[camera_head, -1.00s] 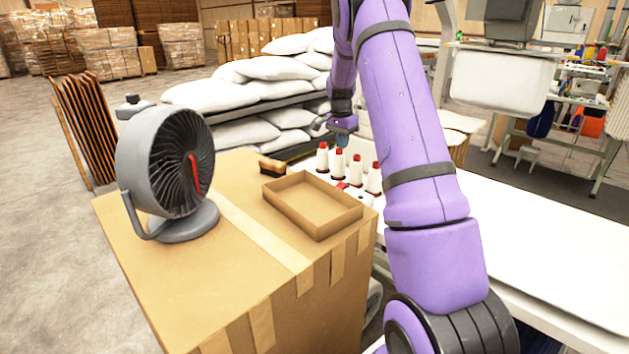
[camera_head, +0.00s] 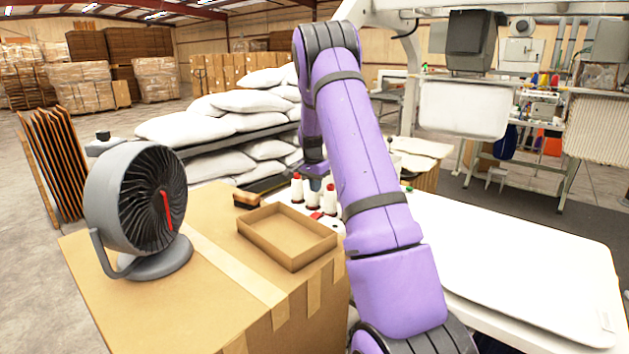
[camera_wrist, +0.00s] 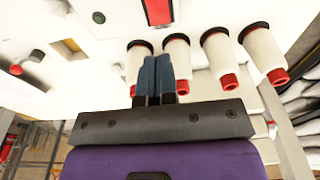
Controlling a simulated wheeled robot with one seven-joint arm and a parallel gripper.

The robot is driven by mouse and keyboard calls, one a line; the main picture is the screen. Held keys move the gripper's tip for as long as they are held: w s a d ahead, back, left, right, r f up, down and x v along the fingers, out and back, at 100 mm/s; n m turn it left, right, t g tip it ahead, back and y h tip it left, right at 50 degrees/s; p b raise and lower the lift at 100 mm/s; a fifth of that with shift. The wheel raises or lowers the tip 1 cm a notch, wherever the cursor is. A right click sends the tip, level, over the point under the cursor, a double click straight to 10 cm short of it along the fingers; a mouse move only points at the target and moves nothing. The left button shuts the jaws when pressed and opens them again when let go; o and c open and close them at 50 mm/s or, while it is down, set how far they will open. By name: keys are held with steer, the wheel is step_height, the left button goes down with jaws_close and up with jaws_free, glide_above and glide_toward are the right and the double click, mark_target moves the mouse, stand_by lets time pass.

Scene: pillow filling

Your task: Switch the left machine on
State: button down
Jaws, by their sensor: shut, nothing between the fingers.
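My gripper (camera_wrist: 157,62) is shut and empty in the wrist view, over a white table top (camera_wrist: 105,100). In the head view my gripper (camera_head: 315,184) is small and partly behind red-tipped thread spools. A green knob (camera_head: 407,188) also shows beyond my arm in the head view. Machines with grey boxes (camera_head: 468,45) stand at the back right. I cannot tell which machine is the left one.
White spools (camera_wrist: 178,55) stand in a row close to my fingers. A cardboard tray (camera_head: 285,240) and a grey fan (camera_head: 135,200) sit on a large carton (camera_head: 210,310). White pillows (camera_head: 180,128) lie on racks behind. The right table (camera_head: 520,260) is clear.

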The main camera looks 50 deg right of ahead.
mark_target(317, 213)
steer(key=f, duration=0.6)
steer(key=d+f, duration=0.1)
steer(key=f, duration=0.2)
